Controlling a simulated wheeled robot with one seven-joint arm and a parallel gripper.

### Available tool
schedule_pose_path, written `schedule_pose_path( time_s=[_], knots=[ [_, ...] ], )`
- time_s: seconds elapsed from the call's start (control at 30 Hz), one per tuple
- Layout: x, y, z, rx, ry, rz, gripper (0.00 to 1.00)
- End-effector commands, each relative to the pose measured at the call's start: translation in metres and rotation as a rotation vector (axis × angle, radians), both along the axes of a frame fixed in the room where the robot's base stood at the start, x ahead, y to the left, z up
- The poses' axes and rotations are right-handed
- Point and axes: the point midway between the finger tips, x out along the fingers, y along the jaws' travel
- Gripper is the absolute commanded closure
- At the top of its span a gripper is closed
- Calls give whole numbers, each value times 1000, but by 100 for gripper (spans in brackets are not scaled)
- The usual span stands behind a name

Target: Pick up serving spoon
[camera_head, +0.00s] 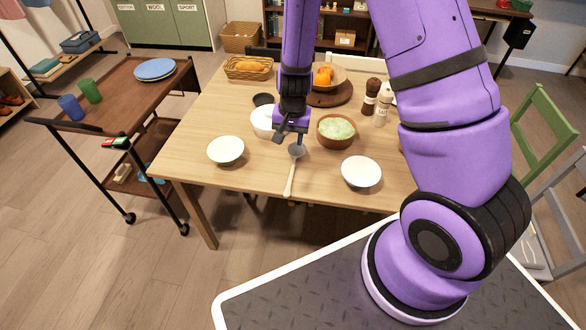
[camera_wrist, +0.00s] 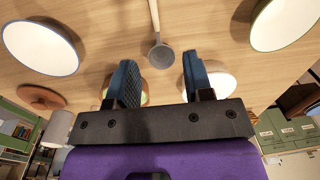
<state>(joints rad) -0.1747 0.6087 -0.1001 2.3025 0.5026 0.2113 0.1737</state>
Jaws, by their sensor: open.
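The serving spoon (camera_head: 291,177) lies on the wooden table (camera_head: 225,108), its grey bowl pointing to the back and its pale handle running towards the front edge. My gripper (camera_head: 291,139) is above the table at the spoon's bowl end, open and empty. In the wrist view, the spoon (camera_wrist: 161,56) shows its bowl in the gap between my two blue fingertips (camera_wrist: 158,60), with the handle leading up out of the picture. The gripper looks apart from the spoon; the exact height between them is hard to tell.
White bowls stand left (camera_head: 226,150) and right (camera_head: 361,172) of the spoon. A brown bowl with green contents (camera_head: 337,131) and another white bowl (camera_head: 263,123) are close to my gripper. Pepper (camera_head: 371,96) and salt (camera_head: 383,107) mills stand behind. A cart (camera_head: 125,92) is at left.

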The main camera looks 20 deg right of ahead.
Motion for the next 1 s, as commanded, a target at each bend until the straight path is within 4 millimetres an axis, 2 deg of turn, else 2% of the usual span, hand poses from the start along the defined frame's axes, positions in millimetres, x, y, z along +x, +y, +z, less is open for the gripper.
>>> schedule_pose_path(
  time_s=[0.03, 0.2, 0.43, 0.7, 1.0],
  knots=[
    [-2, -1, -16, -12, 17, -13, 53],
    [-6, -5, -47, -39, 39, -48, 53],
    [-7, -6, -68, -48, 46, -59, 53],
    [-7, -6, -103, -48, 47, -59, 53],
    [-5, -4, -119, -47, 44, -58, 53]
  ],
)
